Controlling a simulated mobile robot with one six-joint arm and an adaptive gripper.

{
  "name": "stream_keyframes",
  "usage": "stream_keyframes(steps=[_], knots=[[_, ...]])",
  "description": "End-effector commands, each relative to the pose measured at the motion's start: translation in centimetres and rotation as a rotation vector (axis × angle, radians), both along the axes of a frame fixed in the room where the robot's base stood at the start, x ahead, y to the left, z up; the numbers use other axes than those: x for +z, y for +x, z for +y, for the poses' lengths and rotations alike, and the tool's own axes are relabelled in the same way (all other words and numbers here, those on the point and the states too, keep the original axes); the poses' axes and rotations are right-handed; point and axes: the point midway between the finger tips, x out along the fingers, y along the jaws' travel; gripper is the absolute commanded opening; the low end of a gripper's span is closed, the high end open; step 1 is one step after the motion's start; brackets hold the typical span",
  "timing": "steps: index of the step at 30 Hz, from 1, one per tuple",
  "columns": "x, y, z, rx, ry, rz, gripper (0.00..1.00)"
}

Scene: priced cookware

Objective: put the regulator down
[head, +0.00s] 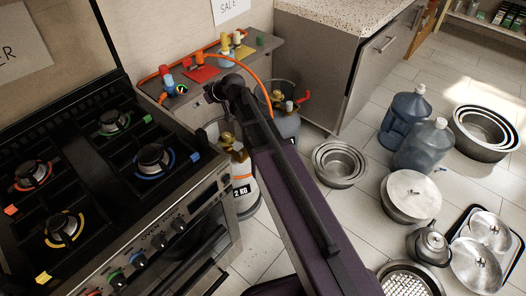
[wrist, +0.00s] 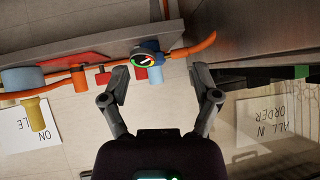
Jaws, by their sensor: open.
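A regulator with a round green-rimmed dial (head: 180,89) rests at the left end of the grey shelf (head: 270,43), beside a red and blue fitting. In the wrist view, the regulator (wrist: 146,58) shows at the shelf edge, with an orange hose running from it. My gripper (wrist: 160,74) is open and empty, its two fingers spread wide. The regulator appears just beyond the fingertips, with a visible gap to each finger. In the head view, my gripper (head: 211,93) is dark and small, to the right of the regulator; its fingers are hard to make out.
A red pad (head: 201,74) and several coloured fittings share the shelf. Gas cylinders (head: 245,190) stand below it, with an orange hose (head: 262,88) arching nearby. The stove (head: 130,215) is at left. Pans (head: 340,163) and water jugs (head: 422,148) occupy the floor at right.

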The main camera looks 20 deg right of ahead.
Motion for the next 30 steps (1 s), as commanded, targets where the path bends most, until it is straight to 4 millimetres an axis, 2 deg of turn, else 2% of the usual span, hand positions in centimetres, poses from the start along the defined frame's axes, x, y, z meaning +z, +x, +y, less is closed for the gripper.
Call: stream_keyframes(steps=[1, 6, 9, 12, 15, 18, 21, 30], knots=[[-1.0, -3.0, -1.5, -0.021, -0.031, 0.076, 0.8], [-4.4, -11.1, -6.7, -0.154, -0.159, 0.364, 0.8], [-5.7, -15.8, -9.9, -0.27, -0.242, 0.519, 0.8], [-6.4, -19.7, -12.8, -0.39, -0.316, 0.643, 0.8], [-6.7, -22.5, -14.8, -0.49, -0.372, 0.726, 0.8], [-6.8, -24.2, -16.0, -0.556, -0.407, 0.775, 0.8], [-6.8, -24.8, -16.5, -0.586, -0.422, 0.794, 0.8], [-6.8, -24.7, -16.5, -0.588, -0.423, 0.795, 0.8]])
